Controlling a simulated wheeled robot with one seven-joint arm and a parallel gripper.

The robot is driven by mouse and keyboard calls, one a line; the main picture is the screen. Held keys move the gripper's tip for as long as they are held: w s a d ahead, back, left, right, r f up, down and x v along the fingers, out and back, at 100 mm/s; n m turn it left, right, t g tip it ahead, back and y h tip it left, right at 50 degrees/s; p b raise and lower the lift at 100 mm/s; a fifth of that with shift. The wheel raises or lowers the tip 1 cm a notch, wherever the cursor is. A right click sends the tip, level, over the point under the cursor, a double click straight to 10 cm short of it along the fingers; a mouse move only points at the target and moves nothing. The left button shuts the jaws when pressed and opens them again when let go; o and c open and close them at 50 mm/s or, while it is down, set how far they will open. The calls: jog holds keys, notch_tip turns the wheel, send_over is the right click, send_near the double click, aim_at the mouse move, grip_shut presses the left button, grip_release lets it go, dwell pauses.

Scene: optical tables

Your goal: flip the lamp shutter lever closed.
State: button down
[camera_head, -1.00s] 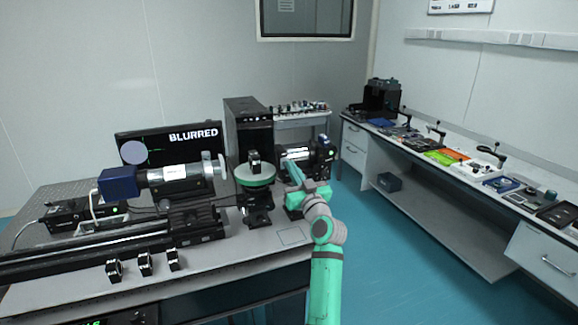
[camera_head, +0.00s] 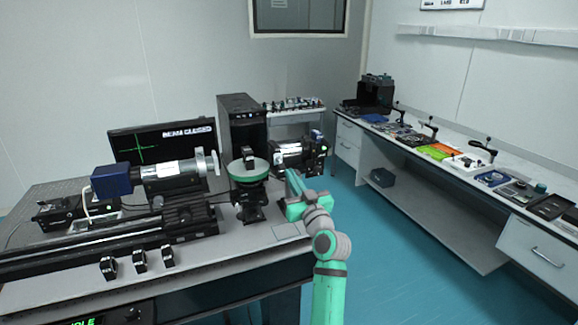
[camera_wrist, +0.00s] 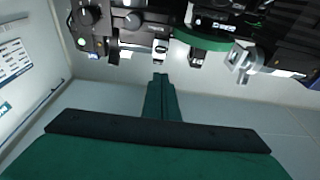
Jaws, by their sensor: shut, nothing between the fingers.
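I cannot make out the shutter lever for certain in either view. My gripper (camera_head: 289,174) is just in front of the lamp, partly overlapping its lower left in the head view. In the wrist view my gripper's fingers (camera_wrist: 160,78) are together and empty, with a visible gap to the parts above them. The monitor (camera_head: 160,143) shows a green cross and "BEAM CLOSED".
A green-rimmed round stage (camera_head: 248,172) stands just left of my gripper. A blue-ended camera tube (camera_head: 155,175) and a black rail (camera_head: 120,237) lie further left. A side bench (camera_head: 480,190) with several tools runs along the right; open floor lies between.

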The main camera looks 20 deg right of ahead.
jog(key=s+a+f+m+g+h, duration=0.1)
jog(key=s+a+f, duration=0.2)
jog(key=f, duration=0.5)
jog(key=s+a+f, duration=0.3)
jog(key=a+f, duration=0.1)
jog(key=f, duration=0.3)
jog(key=s+a+f+m+g+h, duration=0.1)
jog(key=s+a+f, duration=0.25)
jog(key=f, duration=0.45)
jog(key=s+a+f+g, duration=0.1)
jog(key=s+a+f, duration=0.4)
jog(key=s+f, duration=0.15)
jog(key=s+a+f+g, duration=0.1)
jog(key=s+a+f, duration=0.45)
jog(key=s, duration=0.25)
jog(key=s+a+f, duration=0.2)
jog(key=s+a, duration=0.2)
jog(key=s, duration=0.4)
jog(key=s+a+f, duration=0.1)
jog(key=s+a, duration=0.2)
jog(key=s, duration=0.6)
jog(key=s+a+r+n+y, duration=0.1)
jog(key=s+a+r, duration=0.2)
jog(key=s, duration=0.5)
jog(key=s+a+r+n+g+y, duration=0.1)
jog(key=s+a+r+y, duration=0.1)
jog(key=s, duration=0.6)
jog(key=shift+s+a+r+n, duration=0.3)
jog(key=shift+a+r, duration=0.1)
jog(key=shift+r, duration=0.45)
